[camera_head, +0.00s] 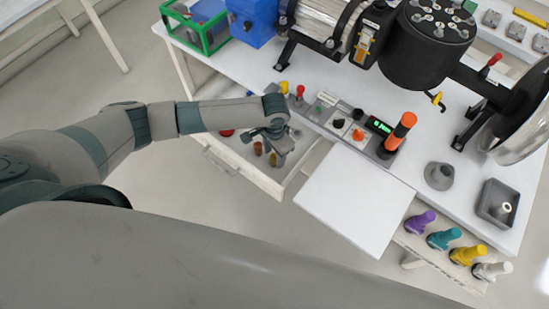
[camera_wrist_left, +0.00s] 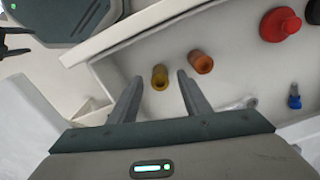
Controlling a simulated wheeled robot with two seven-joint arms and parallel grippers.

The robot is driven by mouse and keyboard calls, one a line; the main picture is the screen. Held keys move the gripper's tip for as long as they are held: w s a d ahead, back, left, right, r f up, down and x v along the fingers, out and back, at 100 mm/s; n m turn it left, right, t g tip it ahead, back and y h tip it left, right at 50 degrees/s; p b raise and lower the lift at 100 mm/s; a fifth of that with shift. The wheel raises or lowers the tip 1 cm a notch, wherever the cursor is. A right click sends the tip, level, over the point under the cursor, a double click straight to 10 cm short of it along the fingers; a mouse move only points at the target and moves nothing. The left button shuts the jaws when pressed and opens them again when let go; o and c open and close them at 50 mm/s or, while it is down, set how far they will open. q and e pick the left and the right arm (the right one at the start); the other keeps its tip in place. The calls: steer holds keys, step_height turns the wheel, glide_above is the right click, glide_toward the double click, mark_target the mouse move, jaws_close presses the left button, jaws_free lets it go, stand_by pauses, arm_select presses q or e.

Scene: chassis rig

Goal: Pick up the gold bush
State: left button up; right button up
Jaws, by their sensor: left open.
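The gold bush (camera_wrist_left: 160,77) is a small yellow-gold hollow cylinder in an open white drawer (camera_wrist_left: 235,62). In the left wrist view it lies between the lines of my two fingertips, slightly nearer the left one. In the head view the gold bush (camera_head: 273,160) shows beside my left gripper (camera_head: 281,150). My left gripper is open and empty, and no finger clearly touches the bush. A copper-orange bush (camera_wrist_left: 201,62) is close to the right fingertip.
The drawer also holds a red knob-like part (camera_wrist_left: 280,24), a dark part (camera_wrist_left: 313,12) and a small blue part (camera_wrist_left: 294,100). The drawer wall (camera_wrist_left: 130,38) runs close by. The white workbench (camera_head: 330,83) with machinery stands beyond, and a white panel (camera_head: 355,200) lies right of the drawer.

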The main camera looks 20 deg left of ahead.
arm_select(q)
steer(key=shift+f, duration=1.25)
jaws_close()
